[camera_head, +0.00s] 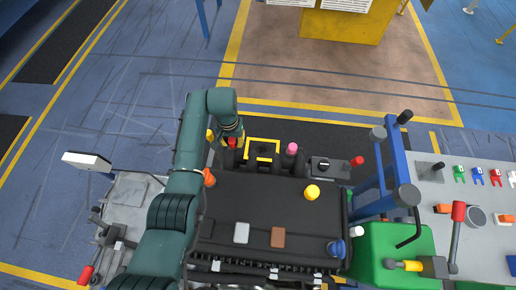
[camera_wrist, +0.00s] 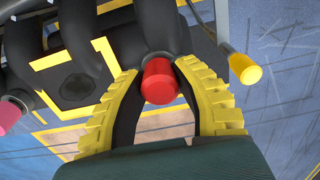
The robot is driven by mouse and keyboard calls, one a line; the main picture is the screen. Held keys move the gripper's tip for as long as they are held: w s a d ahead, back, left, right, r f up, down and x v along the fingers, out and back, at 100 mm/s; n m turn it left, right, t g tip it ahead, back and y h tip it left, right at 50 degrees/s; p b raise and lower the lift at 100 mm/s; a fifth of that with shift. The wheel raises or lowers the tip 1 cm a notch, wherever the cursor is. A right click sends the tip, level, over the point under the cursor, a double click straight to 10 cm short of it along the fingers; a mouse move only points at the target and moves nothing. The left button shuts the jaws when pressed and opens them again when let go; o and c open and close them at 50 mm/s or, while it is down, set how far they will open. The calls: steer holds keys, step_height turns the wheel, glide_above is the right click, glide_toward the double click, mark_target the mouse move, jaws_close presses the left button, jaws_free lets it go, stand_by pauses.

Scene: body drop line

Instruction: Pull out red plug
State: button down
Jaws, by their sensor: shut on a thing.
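The red plug (camera_wrist: 160,82) sits at the end of a dark pipe on the engine assembly, between the two yellow ribbed fingers of my gripper (camera_wrist: 157,72). My gripper is shut on the plug, with a finger on either side of it. In the head view, my gripper (camera_head: 229,136) is at the far left end of the black assembly, and the red plug (camera_head: 231,142) shows as a small red spot below it. The plug's inner end is hidden, and I cannot tell whether it is still seated in the pipe.
A yellow plug (camera_wrist: 245,68) is close to the right finger; a pink plug (camera_wrist: 9,116) is at the left. Black pipes and a yellow-edged part (camera_head: 262,151) crowd the space around. A blue frame (camera_head: 372,180) and green block (camera_head: 392,250) stand at the right.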

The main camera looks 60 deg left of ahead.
mark_target(232, 140)
steer(key=c, duration=1.4)
jaws_free()
jaws_close()
steer(key=shift+r+p, duration=0.9)
steer(key=shift+r+p, duration=2.5)
steer(key=shift+r, duration=0.15)
